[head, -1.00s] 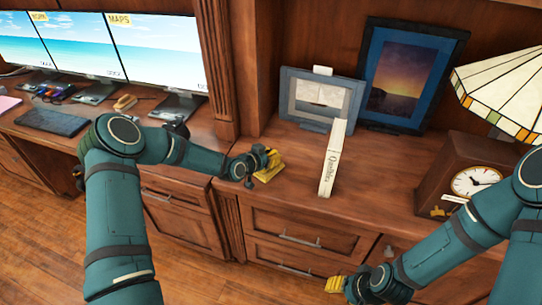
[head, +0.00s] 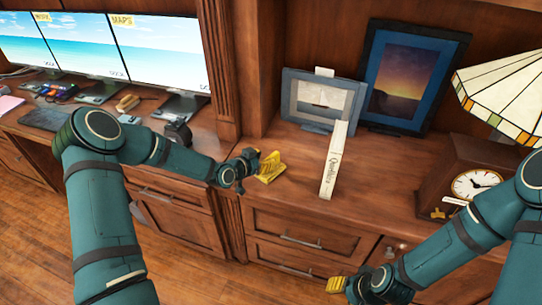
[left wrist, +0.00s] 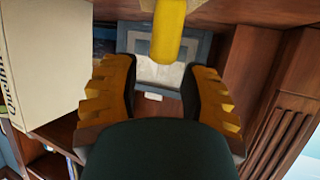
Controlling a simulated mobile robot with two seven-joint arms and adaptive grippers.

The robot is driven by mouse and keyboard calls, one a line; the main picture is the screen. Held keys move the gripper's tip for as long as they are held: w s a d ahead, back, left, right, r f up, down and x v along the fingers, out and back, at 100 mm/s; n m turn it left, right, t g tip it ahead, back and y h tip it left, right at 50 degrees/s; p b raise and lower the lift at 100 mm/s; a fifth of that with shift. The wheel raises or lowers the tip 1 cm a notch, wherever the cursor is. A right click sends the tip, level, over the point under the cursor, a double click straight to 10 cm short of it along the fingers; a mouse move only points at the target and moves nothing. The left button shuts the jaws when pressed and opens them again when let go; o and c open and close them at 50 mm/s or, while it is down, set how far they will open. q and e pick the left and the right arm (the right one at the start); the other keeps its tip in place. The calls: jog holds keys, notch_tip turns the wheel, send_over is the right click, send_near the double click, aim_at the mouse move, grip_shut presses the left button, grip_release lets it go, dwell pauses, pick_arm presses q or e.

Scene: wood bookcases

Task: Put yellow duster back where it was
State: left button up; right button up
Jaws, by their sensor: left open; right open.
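The yellow duster (head: 271,168) stands on the wooden counter (head: 300,178), left of the white book and near the front edge. It also shows in the left wrist view (left wrist: 168,32), at the top, between and beyond the fingers. My left gripper (head: 252,162) is just left of the duster, open. Its yellow fingers stand apart in the left wrist view (left wrist: 163,90) with a gap between them. The fingers and the duster are both yellow and overlap in the head view, so I cannot tell whether they touch. My right gripper (head: 335,285) is open, low in front of the drawers.
The white book (head: 335,160) stands upright right of the duster. Behind it are a grey picture frame (head: 322,98) and a blue-framed picture (head: 408,80). A clock (head: 472,180) and a lamp (head: 505,85) are at the right. A wooden post (head: 218,70) divides counter and desk.

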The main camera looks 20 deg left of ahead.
pick_arm(q)
jog(key=v, duration=0.7)
jog(key=s+d+f+n+g, duration=0.3)
jog(key=s+d+f+g, duration=0.2)
jog(key=s+d+f, duration=0.45)
jog(key=s+d+f+n+g, duration=0.1)
jog(key=s+d+g, duration=0.1)
jog(key=s, duration=0.6)
jog(key=s+d+f+n+g+y, duration=0.1)
jog(key=s+d+f+n+g, duration=0.1)
jog(key=s, duration=0.6)
jog(key=shift+d+g+p, duration=0.3)
jog(key=shift+d+g, duration=0.15)
jog(key=shift+g, duration=0.45)
